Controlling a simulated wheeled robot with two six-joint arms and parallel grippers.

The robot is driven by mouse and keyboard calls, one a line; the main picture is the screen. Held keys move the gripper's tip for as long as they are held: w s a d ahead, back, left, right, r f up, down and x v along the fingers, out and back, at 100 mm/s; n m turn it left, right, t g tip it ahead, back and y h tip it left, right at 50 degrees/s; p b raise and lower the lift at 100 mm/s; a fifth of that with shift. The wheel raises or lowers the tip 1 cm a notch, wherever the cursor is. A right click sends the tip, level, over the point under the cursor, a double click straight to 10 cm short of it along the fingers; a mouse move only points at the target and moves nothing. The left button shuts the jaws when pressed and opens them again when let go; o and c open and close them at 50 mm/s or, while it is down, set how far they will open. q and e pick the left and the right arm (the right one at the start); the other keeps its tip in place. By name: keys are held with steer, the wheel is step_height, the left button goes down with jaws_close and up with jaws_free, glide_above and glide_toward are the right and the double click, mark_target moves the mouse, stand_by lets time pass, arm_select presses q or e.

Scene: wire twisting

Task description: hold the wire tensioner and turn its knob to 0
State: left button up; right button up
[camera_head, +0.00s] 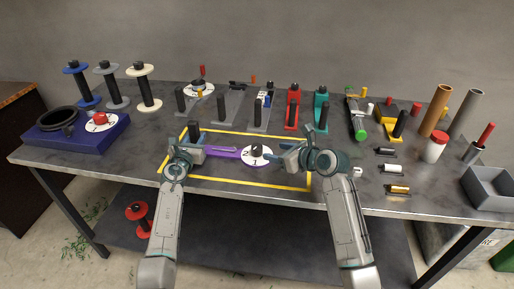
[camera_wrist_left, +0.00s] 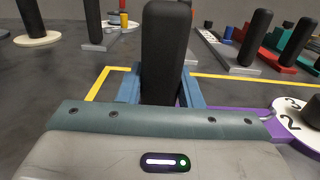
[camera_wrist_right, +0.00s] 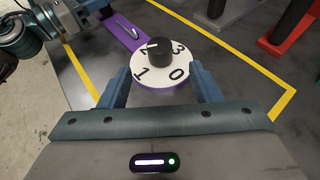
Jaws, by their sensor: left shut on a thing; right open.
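The wire tensioner is a flat purple bar (camera_head: 223,152) lying inside the yellow outline on the table. Its black upright handle (camera_wrist_left: 166,50) stands at its left end. My left gripper (camera_wrist_left: 162,92) is shut on that handle. At its right end is a white dial (camera_wrist_right: 150,72) marked 0, 1, 2, 3 with a black knob (camera_wrist_right: 159,53) on top. A mark on the knob points towards the 2 side. My right gripper (camera_wrist_right: 162,88) is open, its fingers apart at the dial's near side, with the knob ahead of them and not gripped.
Several handled tools stand behind the yellow outline (camera_head: 245,184), including a red one (camera_head: 292,107) and a teal one (camera_head: 321,110). Spools stand at the back left near a blue base (camera_head: 75,134). A grey bin (camera_head: 488,187) sits at right. The front table strip is clear.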

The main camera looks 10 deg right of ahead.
mark_target(257, 147)
steer(key=x, duration=1)
steer(key=shift+w+a+f, duration=0.1)
steer(key=shift+a+f, duration=0.05)
steer(key=c, duration=1)
steer(key=shift+n+g+y, duration=0.3)
steer(key=shift+n+g, duration=0.1)
steer(key=n+g+y, duration=0.3)
steer(key=n+g, duration=0.1)
steer(key=shift+n+y, duration=0.3)
steer(key=shift+n, duration=0.1)
steer(key=n+g+y, duration=0.1)
steer(key=n+g, duration=0.3)
steer(key=g, duration=0.1)
steer(key=shift+n+g, duration=0.4)
steer(key=shift+g, duration=0.1)
steer(key=shift+f+n+g, duration=0.1)
steer(key=shift+n+g, duration=0.2)
